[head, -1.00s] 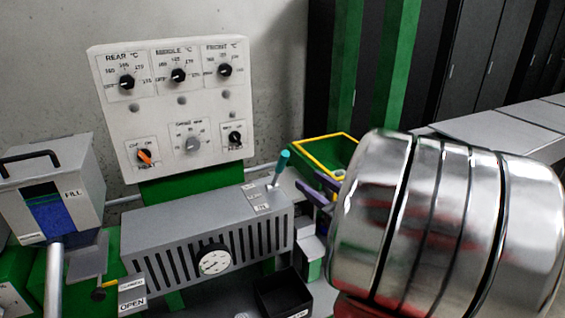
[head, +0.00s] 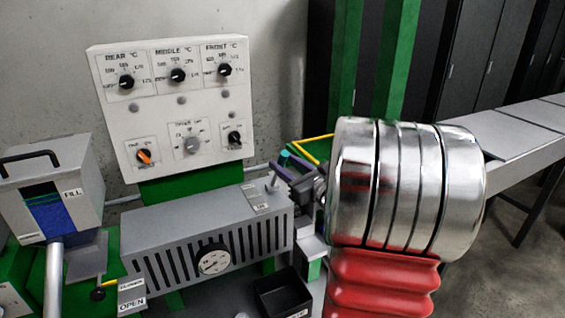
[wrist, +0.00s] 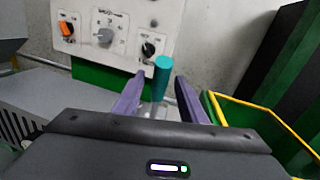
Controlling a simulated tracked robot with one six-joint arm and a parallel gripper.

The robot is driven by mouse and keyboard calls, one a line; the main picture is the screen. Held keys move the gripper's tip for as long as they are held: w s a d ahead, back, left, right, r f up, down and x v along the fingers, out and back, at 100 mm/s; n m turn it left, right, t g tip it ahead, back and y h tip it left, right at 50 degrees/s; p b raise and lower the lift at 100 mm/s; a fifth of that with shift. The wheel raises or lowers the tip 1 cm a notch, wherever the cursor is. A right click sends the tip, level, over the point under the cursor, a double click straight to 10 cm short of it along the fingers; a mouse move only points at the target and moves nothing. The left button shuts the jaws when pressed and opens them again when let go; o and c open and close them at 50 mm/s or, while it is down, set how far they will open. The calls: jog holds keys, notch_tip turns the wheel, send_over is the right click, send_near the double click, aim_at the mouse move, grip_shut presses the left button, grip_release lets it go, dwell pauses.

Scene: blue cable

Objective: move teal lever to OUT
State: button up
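The teal lever (head: 283,158) has a teal grip on a thin grey rod and stands at the right end of the grey slotted box (head: 205,225), leaning right in the head view. My gripper (head: 287,168) has two purple fingers and is at the lever, with its body to the right. In the wrist view the lever's grip (wrist: 162,75) rises between the spread fingers (wrist: 160,90), with gaps visible on both sides. The fingers partly cover the lever in the head view. Small label plates (head: 256,199) lie beside the lever base; their text is too small to read.
A white control panel (head: 182,115) with dials stands behind the box. A green bin with a yellow rim (head: 318,138) is behind my gripper, and to its right in the wrist view (wrist: 258,118). A black tray (head: 283,292) sits below the box.

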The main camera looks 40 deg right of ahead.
jog(key=shift+w+d, duration=0.1)
jog(key=shift+w, duration=0.85)
grip_shut()
